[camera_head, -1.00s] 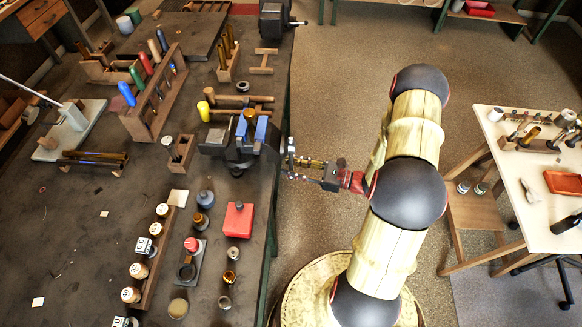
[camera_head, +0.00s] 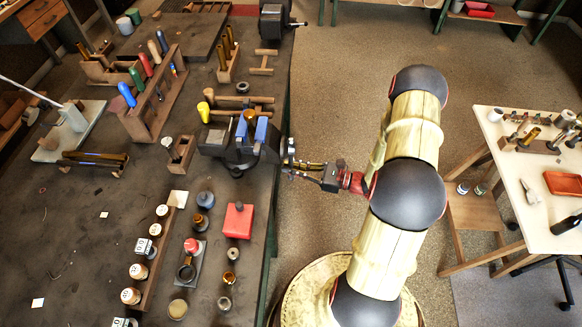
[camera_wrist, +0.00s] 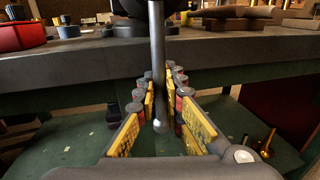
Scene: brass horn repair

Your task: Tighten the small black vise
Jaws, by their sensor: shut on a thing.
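The black vise (camera_head: 226,146) with blue jaw faces is mounted at the right edge of the dark workbench. A brass-coloured cylinder stands up between its jaws. Its metal handle bar (camera_head: 291,147) is on the side facing my arm. My gripper (camera_head: 293,170) reaches the handle from the right. In the wrist view the handle bar (camera_wrist: 157,50) hangs vertically, with a rounded lower end, between the yellow-padded fingers of my gripper (camera_wrist: 163,78). The fingers are shut on the bar. The vise body is mostly cut off at the top of the wrist view.
Another dark vise (camera_head: 275,20) sits at the bench's far right corner. A red box (camera_head: 237,221), small jars and tool racks (camera_head: 150,105) crowd the dark workbench (camera_head: 75,220). A pale table (camera_head: 520,185) stands at the right.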

